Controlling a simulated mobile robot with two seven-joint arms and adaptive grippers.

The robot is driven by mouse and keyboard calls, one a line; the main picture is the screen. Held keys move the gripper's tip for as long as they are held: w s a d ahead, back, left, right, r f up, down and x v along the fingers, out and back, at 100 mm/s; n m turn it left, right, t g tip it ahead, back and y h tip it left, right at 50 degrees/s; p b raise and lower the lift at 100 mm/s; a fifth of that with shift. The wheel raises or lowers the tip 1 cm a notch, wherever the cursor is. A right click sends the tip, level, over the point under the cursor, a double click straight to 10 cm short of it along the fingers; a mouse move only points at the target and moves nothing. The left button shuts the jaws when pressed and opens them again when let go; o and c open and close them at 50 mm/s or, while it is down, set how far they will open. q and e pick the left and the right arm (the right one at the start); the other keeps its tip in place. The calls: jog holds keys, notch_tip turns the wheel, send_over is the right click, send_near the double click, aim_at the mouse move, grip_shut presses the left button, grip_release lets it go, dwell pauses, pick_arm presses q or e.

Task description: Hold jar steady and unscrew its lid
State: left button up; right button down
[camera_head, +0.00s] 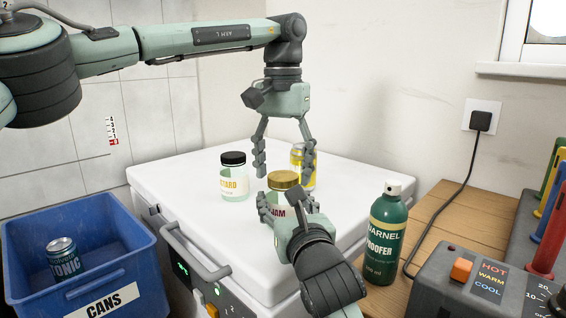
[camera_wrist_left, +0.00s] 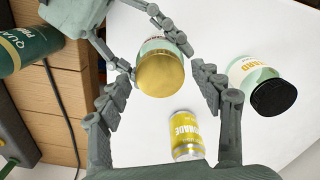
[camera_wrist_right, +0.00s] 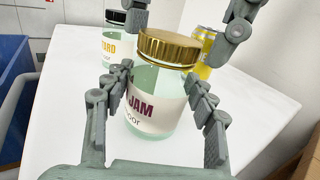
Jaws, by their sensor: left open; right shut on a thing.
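The jam jar (camera_head: 277,209) stands upright on the white freezer top, with its gold lid (camera_head: 283,180) on. In the right wrist view the jar (camera_wrist_right: 155,110) sits between my right gripper's fingers, which press on its sides. My right gripper (camera_head: 284,208) is shut on the jar's body. My left gripper (camera_head: 286,170) points down from above, open, its fingers on either side of the lid and apart from it. In the left wrist view the gold lid (camera_wrist_left: 160,75) lies between the open fingertips (camera_wrist_left: 163,82). The jar's lower front is partly hidden by my right gripper.
A mustard jar with a black lid (camera_head: 233,177) stands left of the jam jar. A yellow can (camera_head: 301,160) is close behind it. A green spray bottle (camera_head: 384,234) stands at right on the wooden top. A blue crate (camera_head: 135,262) holding a tonic can (camera_head: 64,258) is at left.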

pick_arm(q)
jog(key=c, duration=1.2)
jog(key=n, duration=1.3)
jog(key=shift+n, duration=0.3)
jog(key=n, duration=0.7)
jog(key=shift+n, duration=0.3)
jog(key=n, duration=0.7)
jog(key=shift+r, duration=0.1)
jog(key=n, duration=2)
jog(key=shift+n, duration=0.3)
jog(key=n, duration=0.5)
